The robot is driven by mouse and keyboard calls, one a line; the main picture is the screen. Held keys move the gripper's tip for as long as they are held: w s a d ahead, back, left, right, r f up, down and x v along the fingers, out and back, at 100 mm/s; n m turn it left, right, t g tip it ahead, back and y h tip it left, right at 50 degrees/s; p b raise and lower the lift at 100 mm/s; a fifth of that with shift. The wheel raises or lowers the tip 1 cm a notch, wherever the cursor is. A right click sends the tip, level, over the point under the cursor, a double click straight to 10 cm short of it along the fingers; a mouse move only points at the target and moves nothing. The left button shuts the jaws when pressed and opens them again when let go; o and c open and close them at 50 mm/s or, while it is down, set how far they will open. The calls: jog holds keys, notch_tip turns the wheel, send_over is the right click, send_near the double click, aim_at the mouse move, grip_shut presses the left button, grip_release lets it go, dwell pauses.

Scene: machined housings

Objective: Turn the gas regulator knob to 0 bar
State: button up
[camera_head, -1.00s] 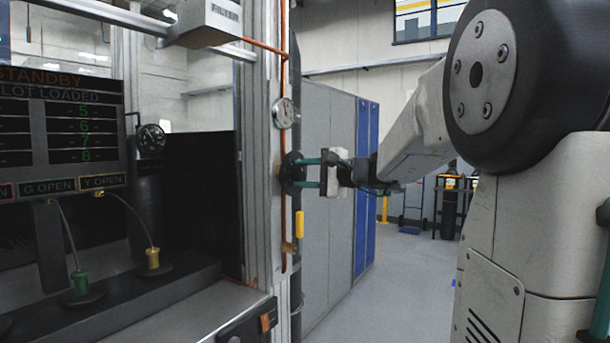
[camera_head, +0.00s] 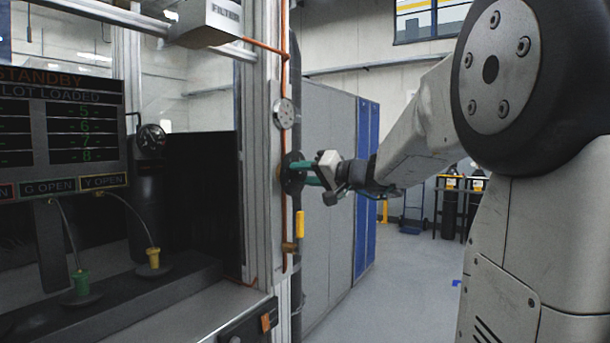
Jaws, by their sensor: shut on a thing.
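The regulator knob (camera_head: 291,173) is a dark round knob on the side of the metal frame post, in the middle of the head view. My gripper (camera_head: 304,172) reaches it from the right, with its teal fingers shut on the knob and the gripper body rolled at an angle. The fingers partly hide the knob. A small round gauge (camera_head: 284,113) sits above the knob on the copper line. Its reading is too small to tell.
A yellow-handled valve (camera_head: 300,225) hangs below the knob. Grey and blue cabinets (camera_head: 330,190) stand close behind my gripper. A display panel (camera_head: 65,130) and a bench with green (camera_head: 81,283) and yellow (camera_head: 153,258) connectors are at left. Open floor lies at lower right.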

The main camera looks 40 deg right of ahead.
jog(key=n, duration=0.5)
jog(key=shift+f, duration=0.25)
jog(key=n, duration=0.5)
jog(key=shift+n+t, duration=0.3)
jog(key=shift+t, duration=0.1)
jog(key=o, duration=1)
jog(key=shift+r, duration=0.1)
jog(key=v, duration=0.8)
